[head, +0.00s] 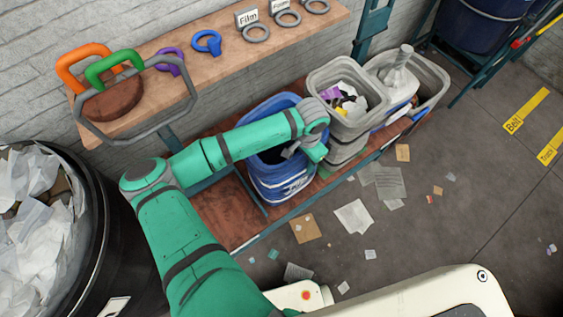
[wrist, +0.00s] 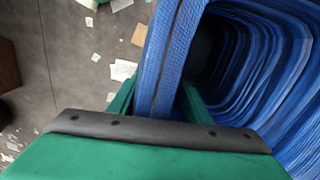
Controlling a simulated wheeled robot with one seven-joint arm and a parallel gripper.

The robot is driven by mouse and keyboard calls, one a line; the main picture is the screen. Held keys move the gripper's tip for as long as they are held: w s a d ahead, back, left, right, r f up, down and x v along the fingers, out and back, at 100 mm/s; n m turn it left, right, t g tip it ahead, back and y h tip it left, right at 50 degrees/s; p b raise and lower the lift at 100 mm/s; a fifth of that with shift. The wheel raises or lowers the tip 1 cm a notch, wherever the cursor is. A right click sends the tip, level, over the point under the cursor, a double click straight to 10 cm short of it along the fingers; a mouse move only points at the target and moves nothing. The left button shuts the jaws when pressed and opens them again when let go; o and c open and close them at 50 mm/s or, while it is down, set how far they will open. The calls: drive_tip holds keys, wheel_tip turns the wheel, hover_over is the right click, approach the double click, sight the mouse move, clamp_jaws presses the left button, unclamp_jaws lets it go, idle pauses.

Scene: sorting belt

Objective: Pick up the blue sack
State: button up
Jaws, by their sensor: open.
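The blue sack (head: 284,186) stands open-topped on the low reddish-brown shelf in the head view, with white print on its front. My arm reaches across its top, and my gripper (head: 303,152) is at the sack's right rim. The wrist view shows the sack's woven blue wall (wrist: 265,55) and its dark, open inside at the right. There my gripper (wrist: 158,98) is open, with a green finger on either side of a band of the sack's rim. The finger tips are partly hidden behind the rim, and I cannot tell whether they touch it.
Grey bins (head: 372,104) with waste stand right of the sack. A wooden shelf (head: 215,70) with colored handles and rings runs above, behind my arm. A black bin (head: 98,240) of white paper is at the left. Paper scraps (head: 353,216) litter the otherwise open floor.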

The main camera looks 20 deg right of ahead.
clamp_jaws()
drive_tip(key=shift+r, duration=0.15)
